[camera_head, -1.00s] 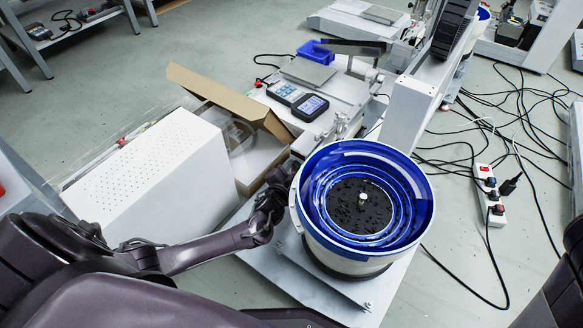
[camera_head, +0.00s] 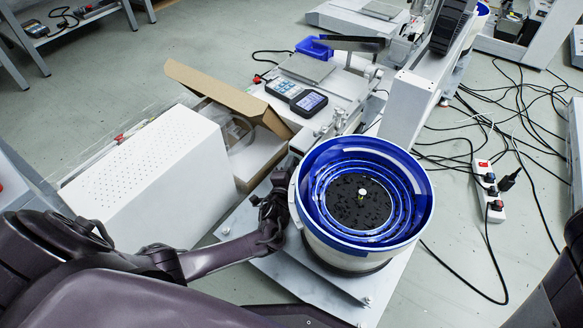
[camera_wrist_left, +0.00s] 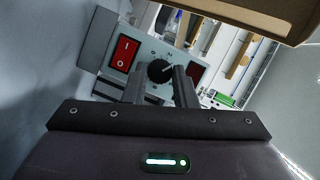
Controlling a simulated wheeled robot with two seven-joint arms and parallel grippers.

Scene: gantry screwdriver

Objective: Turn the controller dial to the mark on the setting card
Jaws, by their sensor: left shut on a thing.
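In the left wrist view, the controller dial (camera_wrist_left: 159,71) is a round black knob with a pale pointer line, on a light grey panel (camera_wrist_left: 150,50) with printed marks around the knob. My left gripper (camera_wrist_left: 161,84) is shut on the dial, its two fingers on either side of the knob. In the head view, my left gripper (camera_head: 277,190) is low between the white perforated box and the blue bowl feeder; the dial is hidden there. I cannot make out the setting card. My right gripper is out of view.
A red rocker switch (camera_wrist_left: 125,52) sits left of the dial. The blue-lined bowl feeder (camera_head: 425,225) stands close right of my left gripper. The white perforated box (camera_head: 150,165) and an open cardboard box (camera_head: 222,92) are left. Cables (camera_head: 520,110) cover the floor at right.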

